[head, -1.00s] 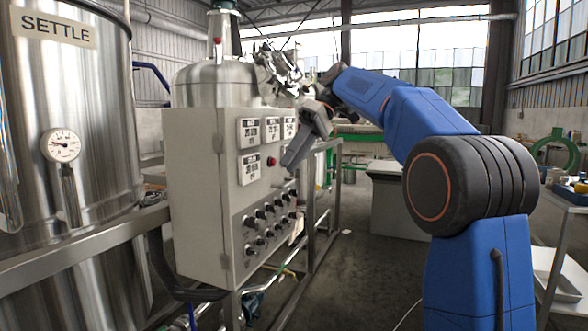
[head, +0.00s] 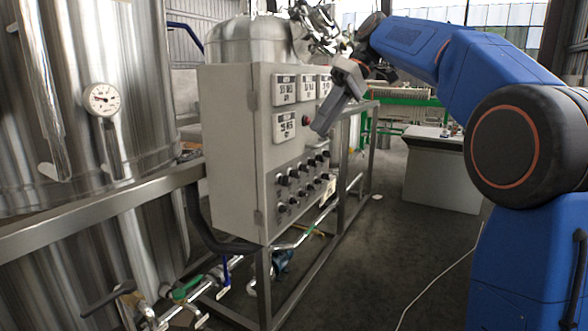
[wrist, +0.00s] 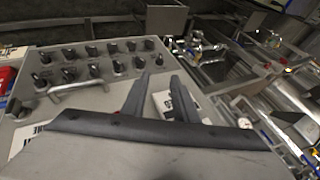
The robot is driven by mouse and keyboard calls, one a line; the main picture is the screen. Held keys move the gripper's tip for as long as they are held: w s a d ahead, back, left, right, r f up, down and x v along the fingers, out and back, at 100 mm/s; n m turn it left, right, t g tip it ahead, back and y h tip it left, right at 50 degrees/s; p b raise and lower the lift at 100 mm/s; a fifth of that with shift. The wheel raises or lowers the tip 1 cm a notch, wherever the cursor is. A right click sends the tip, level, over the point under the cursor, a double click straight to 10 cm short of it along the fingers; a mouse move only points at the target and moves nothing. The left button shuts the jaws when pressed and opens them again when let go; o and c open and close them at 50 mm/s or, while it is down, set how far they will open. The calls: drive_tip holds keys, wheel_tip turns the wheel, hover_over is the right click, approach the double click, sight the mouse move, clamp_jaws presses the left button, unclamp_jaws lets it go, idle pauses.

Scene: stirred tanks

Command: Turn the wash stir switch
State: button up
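The grey control cabinet (head: 232,150) stands left of centre in the head view. Its front face carries rows of small black rotary switches (head: 300,182). The same switches (wrist: 92,60) show at the upper left of the wrist view. Their labels are too small to read, so I cannot tell which is the wash stir switch. My gripper (head: 319,129) hangs in front of the panel's upper part, above the switches and near a red button (head: 306,120). In the wrist view its two fingers (wrist: 158,76) stand apart with nothing held between them.
White displays (head: 285,126) sit on the panel above the switches. A metal bar handle (wrist: 76,88) shows beside the switches in the wrist view. A large steel tank (head: 60,110) with a gauge stands left, behind a rail (head: 100,205).

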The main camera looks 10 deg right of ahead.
sight(292, 172)
drive_tip(key=x, duration=1.4)
drive_tip(key=shift+a+f, duration=0.3)
clamp_jaws()
